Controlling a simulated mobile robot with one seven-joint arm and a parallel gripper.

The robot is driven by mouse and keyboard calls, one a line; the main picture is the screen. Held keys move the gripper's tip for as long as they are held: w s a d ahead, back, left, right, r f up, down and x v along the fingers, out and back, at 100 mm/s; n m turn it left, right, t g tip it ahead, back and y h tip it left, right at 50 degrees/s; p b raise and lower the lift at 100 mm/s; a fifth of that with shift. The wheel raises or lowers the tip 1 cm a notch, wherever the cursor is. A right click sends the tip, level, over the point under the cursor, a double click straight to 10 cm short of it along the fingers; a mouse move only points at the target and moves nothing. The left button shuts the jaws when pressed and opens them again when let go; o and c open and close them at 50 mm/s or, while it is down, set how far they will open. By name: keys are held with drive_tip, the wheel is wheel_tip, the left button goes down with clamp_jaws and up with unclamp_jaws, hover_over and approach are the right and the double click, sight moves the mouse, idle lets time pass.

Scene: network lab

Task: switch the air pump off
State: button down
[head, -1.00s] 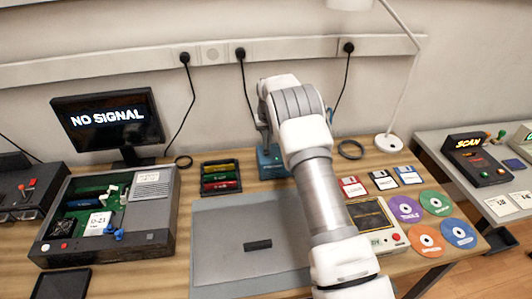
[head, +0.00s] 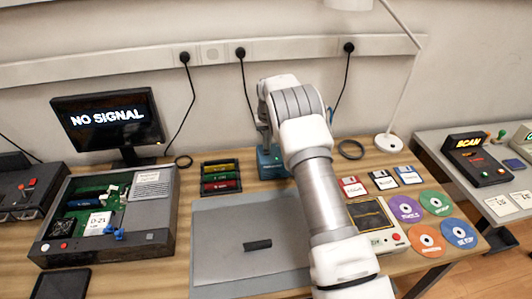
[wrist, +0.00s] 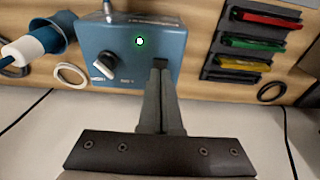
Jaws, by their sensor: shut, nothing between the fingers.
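A blue box (wrist: 112,68) with a white-marked dial (wrist: 104,65) and a lit green lamp (wrist: 140,41) fills the upper left of the wrist view; I take it to be the air pump, though its lettering is too small to read. In the head view the blue box (head: 270,160) stands at the back of the bench, partly hidden by my arm. My gripper (wrist: 160,66) is shut and empty. Its fingertips overlap the box's right part in the wrist view, right of the dial and below the lamp. I cannot tell whether they touch, and they hide what lies beneath.
A blue holder with a white-and-blue tool (wrist: 32,45) stands beside the box. A dark rack with coloured cartridges (head: 220,177) is nearby. A grey mat (head: 222,230) lies in front with a small dark block (head: 257,244). A lamp (head: 388,142) stands to the right.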

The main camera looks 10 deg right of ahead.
sight(267, 153)
drive_tip(key=shift+f+b, duration=0.55)
drive_tip(key=shift+f, duration=0.4)
idle(0.4)
drive_tip(key=shift+r+p, duration=1.8)
drive_tip(key=shift+r, duration=1.75)
